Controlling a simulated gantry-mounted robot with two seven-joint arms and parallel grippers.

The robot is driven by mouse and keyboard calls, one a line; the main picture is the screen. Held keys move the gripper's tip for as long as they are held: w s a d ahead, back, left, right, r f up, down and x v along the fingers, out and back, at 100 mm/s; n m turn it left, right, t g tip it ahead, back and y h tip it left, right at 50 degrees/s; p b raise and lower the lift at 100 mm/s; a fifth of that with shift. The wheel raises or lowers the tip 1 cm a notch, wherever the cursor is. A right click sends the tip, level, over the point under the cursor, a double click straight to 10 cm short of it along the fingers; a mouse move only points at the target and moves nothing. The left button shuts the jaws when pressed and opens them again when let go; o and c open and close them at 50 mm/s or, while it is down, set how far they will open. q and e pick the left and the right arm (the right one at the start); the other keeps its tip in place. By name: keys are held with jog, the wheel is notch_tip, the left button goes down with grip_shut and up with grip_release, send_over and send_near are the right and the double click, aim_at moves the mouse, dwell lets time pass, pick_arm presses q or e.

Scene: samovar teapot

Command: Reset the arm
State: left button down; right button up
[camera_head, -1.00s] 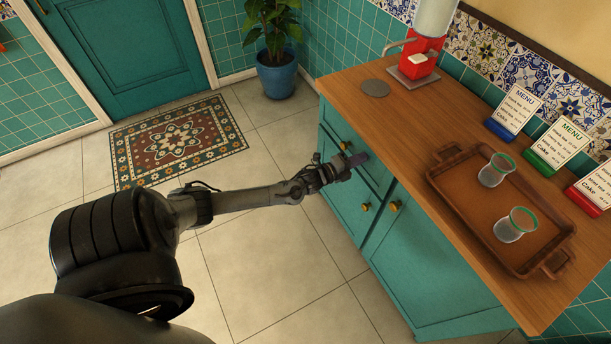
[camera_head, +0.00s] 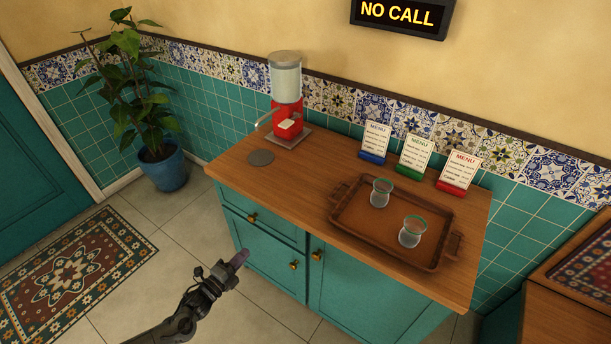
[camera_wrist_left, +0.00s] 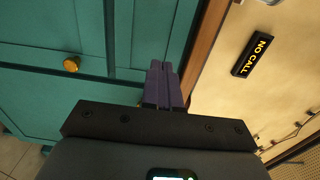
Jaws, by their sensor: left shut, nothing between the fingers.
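My left arm comes in from the bottom of the head view. Its gripper (camera_head: 241,256) is shut and empty, in front of the teal cabinet (camera_head: 270,262), below the level of the wooden countertop (camera_head: 300,198). In the left wrist view the two purple fingers (camera_wrist_left: 163,66) are pressed together, with the cabinet front and a brass knob (camera_wrist_left: 71,64) to their left. From these views I cannot tell whether the fingertips touch the cabinet. My right gripper is not in view.
A potted plant (camera_head: 164,168) stands left of the cabinet.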

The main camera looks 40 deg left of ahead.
pick_arm(q)
jog(key=s+d+r+n+g+p, duration=0.1)
jog(key=d+r+n+g, duration=0.15)
jog(key=d, duration=0.45)
jog(key=s+d+r+n+g+p, duration=0.1)
jog(key=s+d+r+n, duration=0.2)
jog(key=d, duration=0.5)
jog(key=d+r+n+g+p, duration=0.2)
jog(key=d+n, duration=0.3)
jog(key=d, duration=0.2)
jog(key=s+d+r+n+g+h, duration=0.1)
jog(key=s+d+r+n+g, duration=0.1)
jog(key=s+g, duration=0.35)
jog(key=s+d+r+n+g, duration=0.2)
jog(key=s+r+n+g, duration=0.1)
jog(key=s, duration=0.5)
notch_tip(320, 180, up, 38)
jog(key=p, duration=3.7)
jog(key=shift+w+p, duration=0.4)
jog(key=shift+f, duration=0.1)
